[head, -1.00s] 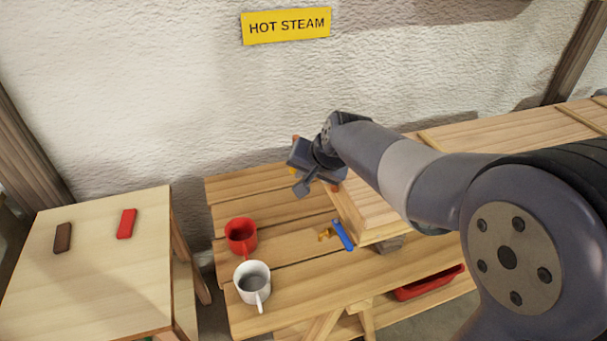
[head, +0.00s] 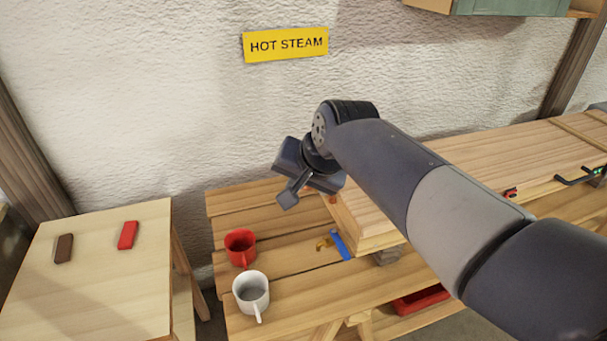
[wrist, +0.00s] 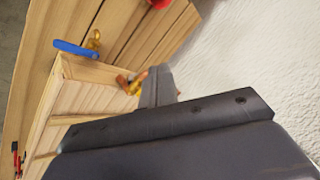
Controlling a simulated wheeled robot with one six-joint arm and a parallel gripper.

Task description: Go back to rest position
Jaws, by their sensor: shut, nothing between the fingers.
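My gripper (head: 290,190) hangs in the air above the slatted wooden bench (head: 285,310), near the wall and left of the raised wooden box top (head: 372,222). It is shut and holds nothing. In the wrist view the dark gripper body fills the lower part, with the finger (wrist: 158,88) pointing up the picture. Below the gripper in the head view, a red mug (head: 240,247) and a white mug (head: 251,292) stand on the bench. A blue-handled tool (head: 341,246) with a yellow part lies by the box and also shows in the wrist view (wrist: 76,48).
A side table (head: 100,290) at left bears a brown block (head: 63,248) and a red block (head: 128,235). A red tray (head: 420,300) sits under the bench. A yellow HOT STEAM sign (head: 285,44) is on the wall. A wall cabinet (head: 510,7) is at top right.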

